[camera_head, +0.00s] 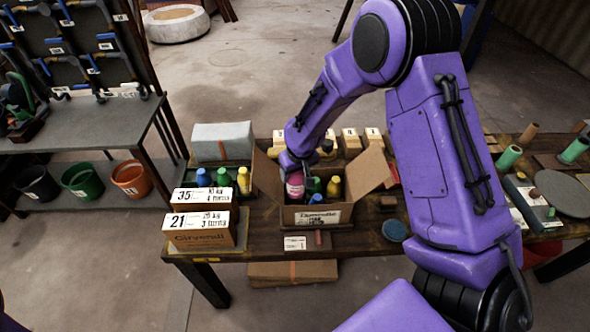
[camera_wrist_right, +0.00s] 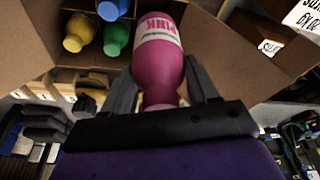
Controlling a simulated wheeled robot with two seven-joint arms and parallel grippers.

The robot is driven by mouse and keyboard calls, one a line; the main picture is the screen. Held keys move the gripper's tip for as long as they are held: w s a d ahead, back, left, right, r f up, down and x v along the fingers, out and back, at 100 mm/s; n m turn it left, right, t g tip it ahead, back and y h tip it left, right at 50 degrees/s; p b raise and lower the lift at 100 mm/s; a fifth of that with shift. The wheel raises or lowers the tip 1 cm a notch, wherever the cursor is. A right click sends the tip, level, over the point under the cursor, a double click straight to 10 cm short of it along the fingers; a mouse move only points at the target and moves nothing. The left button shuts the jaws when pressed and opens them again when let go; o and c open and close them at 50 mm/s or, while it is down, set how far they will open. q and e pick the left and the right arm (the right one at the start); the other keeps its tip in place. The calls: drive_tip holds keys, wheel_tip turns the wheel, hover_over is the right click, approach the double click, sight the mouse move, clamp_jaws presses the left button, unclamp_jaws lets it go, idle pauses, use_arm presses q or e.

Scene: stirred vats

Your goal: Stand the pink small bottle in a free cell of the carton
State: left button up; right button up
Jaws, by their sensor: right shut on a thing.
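The pink small bottle (camera_head: 295,187) is upright at the left side of the open carton (camera_head: 318,216). My right gripper (camera_head: 293,164) comes down from above and is shut on its upper part. In the right wrist view the pink bottle (camera_wrist_right: 158,50) lies between the two fingers of the right gripper (camera_wrist_right: 163,88), at the carton's mouth. The carton also holds a green bottle (camera_head: 313,186), a yellow bottle (camera_head: 333,188) and a blue bottle (camera_head: 316,199), to the right of the pink one. I cannot tell whether the pink bottle's base touches the carton floor. My left gripper is out of view.
Left of the carton stand another blue bottle (camera_head: 203,177), green bottle (camera_head: 223,177) and yellow bottle (camera_head: 243,180). Labelled boxes (camera_head: 200,232) are at the table's left front. The carton's right flap (camera_head: 366,172) sticks out. A blue round lid (camera_head: 395,230) lies to the right.

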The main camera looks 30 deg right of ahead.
drive_tip(key=shift+f, duration=0.25)
drive_tip(key=shift+f+b, duration=0.8)
drive_tip(key=shift+f, duration=0.5)
drive_tip(key=shift+f+b, duration=0.4)
drive_tip(key=shift+f, duration=0.55)
drive_tip(key=shift+f+b, duration=0.4)
drive_tip(key=shift+f, duration=0.45)
